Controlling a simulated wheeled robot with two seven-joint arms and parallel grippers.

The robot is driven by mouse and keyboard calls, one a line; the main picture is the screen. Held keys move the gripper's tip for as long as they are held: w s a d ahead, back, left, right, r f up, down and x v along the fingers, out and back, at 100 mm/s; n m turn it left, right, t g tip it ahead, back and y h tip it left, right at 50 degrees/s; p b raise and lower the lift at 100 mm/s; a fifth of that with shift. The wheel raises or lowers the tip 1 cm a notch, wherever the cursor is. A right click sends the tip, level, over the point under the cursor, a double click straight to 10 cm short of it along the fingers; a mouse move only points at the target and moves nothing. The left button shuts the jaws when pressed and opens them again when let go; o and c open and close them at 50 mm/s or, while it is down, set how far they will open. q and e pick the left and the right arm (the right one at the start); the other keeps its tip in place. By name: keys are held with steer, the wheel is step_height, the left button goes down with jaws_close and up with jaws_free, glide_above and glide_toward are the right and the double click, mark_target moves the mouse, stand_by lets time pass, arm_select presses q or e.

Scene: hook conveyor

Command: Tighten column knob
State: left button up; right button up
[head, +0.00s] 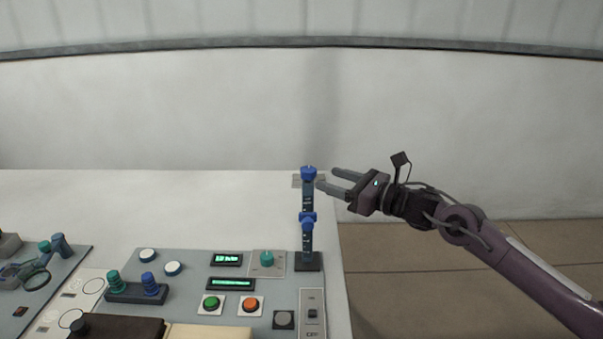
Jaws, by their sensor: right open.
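A slim blue and dark column (307,240) stands upright on a dark base at the right end of the grey control panel. A blue knob (308,172) is at its top, and another blue collar or knob (307,217) is about halfway up. My right gripper (326,179) comes in from the right. Its two fingers are apart with nothing between them, and they point left toward the top knob. The fingertips look just right of the knob; whether they touch it I cannot tell. My left gripper is not in view.
The grey panel (190,262) carries a green button (211,304), an orange button (250,305), a teal knob (267,259) and small displays. A stand with teal and blue pegs (136,291) is left. The white table (150,210) is clear behind; its right edge lies beside the column.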

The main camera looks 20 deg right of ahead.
mark_target(315, 175)
steer(key=p+x, duration=0.2)
steer(key=x, duration=0.4)
steer(key=shift+w+a+r, duration=0.15)
steer(key=shift+a, duration=0.05)
steer(key=shift+w+a, duration=0.15)
steer(key=shift+w, duration=0.1)
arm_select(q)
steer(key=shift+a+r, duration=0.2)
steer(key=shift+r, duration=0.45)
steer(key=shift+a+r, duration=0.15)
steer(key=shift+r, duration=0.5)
arm_select(e)
steer(key=shift+a, duration=0.15)
steer(key=c, duration=0.9)
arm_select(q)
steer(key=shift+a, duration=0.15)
